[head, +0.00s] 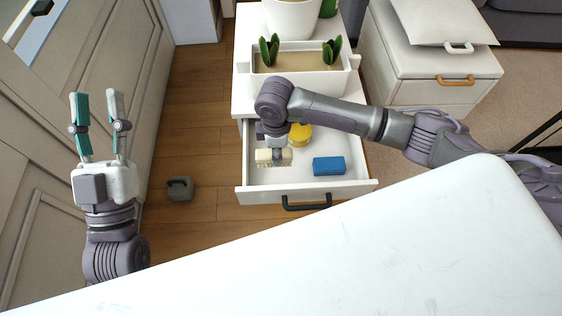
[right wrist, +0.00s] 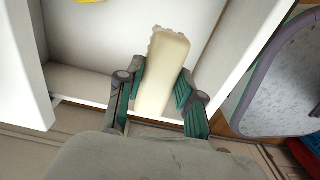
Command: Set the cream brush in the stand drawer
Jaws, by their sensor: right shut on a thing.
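The cream brush (head: 272,157) is in the open stand drawer (head: 245,197), near its left side. It also shows in the right wrist view (right wrist: 163,72). My right gripper (head: 277,155) reaches down into the drawer and is shut on the brush, with its fingers (right wrist: 158,92) on either side of it. I cannot tell whether the brush touches the drawer floor. My left gripper (head: 98,104) is open and empty, pointing up at the left, far from the drawer.
A yellow round thing (head: 300,134) and a blue block (head: 329,166) lie in the drawer. A planter (head: 300,87) stands on top of the stand. A white table top (head: 330,260) fills the front. A small dark box (head: 180,189) sits on the floor.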

